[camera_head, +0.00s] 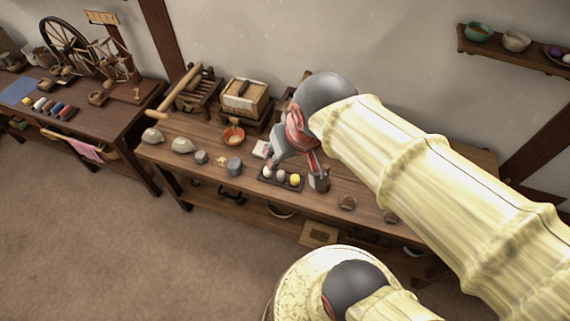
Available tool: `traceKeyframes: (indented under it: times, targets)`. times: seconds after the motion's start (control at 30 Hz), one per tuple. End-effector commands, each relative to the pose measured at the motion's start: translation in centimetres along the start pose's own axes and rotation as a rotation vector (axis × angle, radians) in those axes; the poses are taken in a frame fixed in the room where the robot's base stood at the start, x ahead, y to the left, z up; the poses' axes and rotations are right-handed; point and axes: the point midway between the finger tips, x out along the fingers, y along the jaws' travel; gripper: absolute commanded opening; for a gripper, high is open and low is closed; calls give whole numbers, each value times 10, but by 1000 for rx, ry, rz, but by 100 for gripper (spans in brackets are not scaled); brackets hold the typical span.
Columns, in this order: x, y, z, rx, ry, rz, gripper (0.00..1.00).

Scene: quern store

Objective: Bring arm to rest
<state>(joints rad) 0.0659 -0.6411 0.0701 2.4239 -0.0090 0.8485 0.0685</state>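My arm, pale yellow and ribbed, reaches from the lower right over the long wooden table (348,180). My gripper (288,164), grey and red, points down over a small dark tray (290,186) in the middle of the table. The tray holds a white ball (267,172), a greyish ball (281,177) and a yellow ball (295,180). Grey gripper parts are close to the white ball; I cannot tell whether they touch it. The gripper's finger opening is too small and partly hidden to judge. My arm hides part of the table's right side.
Several grey stones (182,145) lie on the table's left part, near an orange bowl (234,135). A wooden box (246,98) stands behind. A dark small jar (320,182) is beside the tray. A second table (110,120) stands left; a wall shelf (515,55) is upper right. Floor in front is clear.

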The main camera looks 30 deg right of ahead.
Motion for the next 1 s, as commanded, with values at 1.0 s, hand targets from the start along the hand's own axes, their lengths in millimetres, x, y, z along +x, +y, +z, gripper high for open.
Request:
traceKeyframes:
  times: [1.0]
  targets:
    - [16,-16,50,-121,50,-38,39]
